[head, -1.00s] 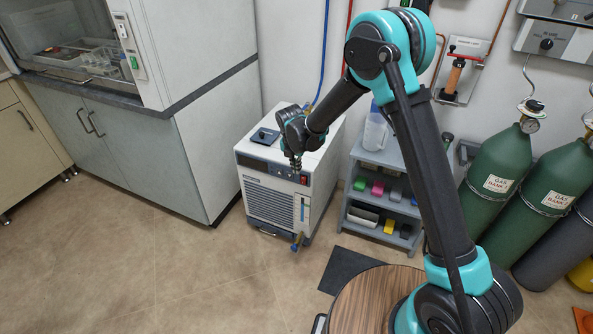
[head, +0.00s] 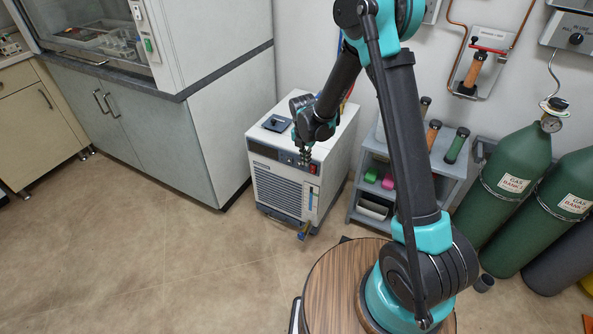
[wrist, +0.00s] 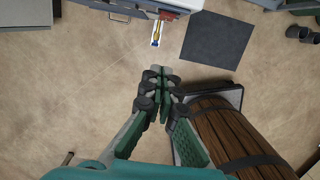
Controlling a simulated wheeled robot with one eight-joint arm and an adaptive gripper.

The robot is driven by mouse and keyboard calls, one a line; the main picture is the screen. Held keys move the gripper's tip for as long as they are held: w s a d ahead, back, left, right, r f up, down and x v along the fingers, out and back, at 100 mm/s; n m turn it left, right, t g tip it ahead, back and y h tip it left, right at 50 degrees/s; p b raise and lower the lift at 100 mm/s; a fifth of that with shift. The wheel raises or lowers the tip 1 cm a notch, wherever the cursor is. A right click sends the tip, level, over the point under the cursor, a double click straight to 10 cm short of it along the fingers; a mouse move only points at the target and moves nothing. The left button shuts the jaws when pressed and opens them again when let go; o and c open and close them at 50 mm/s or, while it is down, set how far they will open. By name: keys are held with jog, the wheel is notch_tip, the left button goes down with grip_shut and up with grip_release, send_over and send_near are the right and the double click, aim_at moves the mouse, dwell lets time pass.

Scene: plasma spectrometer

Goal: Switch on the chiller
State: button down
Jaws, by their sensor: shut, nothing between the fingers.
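The chiller (head: 280,190) is a white box on the floor with a dark control strip and a grille on its front. A red switch (head: 313,168) sits at the right end of that strip. My gripper (head: 304,163) is shut and empty, pointing down at the front top edge of the chiller, just left of the red switch in the picture. I cannot tell whether it touches the panel. In the wrist view, my closed fingertips (wrist: 160,72) are over floor, with the chiller's edge (wrist: 135,7) at the top. The switch's position is too small to read.
A grey shelf cart (head: 448,168) with coloured items stands right of the chiller. Green gas cylinders (head: 508,175) stand further right. A fume hood cabinet (head: 160,140) is at left.

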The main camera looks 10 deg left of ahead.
aim_at(311, 170)
jog(key=shift+a, duration=0.1)
jog(key=shift+w+d+f, duration=0.3)
jog(key=shift+w+f, duration=0.5)
jog(key=shift+f, duration=0.95)
jog(key=shift+w+d+f, duration=0.3)
jog(key=shift+w+f, duration=0.55)
jog(key=shift+f, duration=0.85)
jog(key=shift+w+d+f, duration=0.3)
jog(key=shift+w+f, duration=0.5)
jog(key=shift+f, duration=0.95)
jog(key=shift+w, duration=0.1)
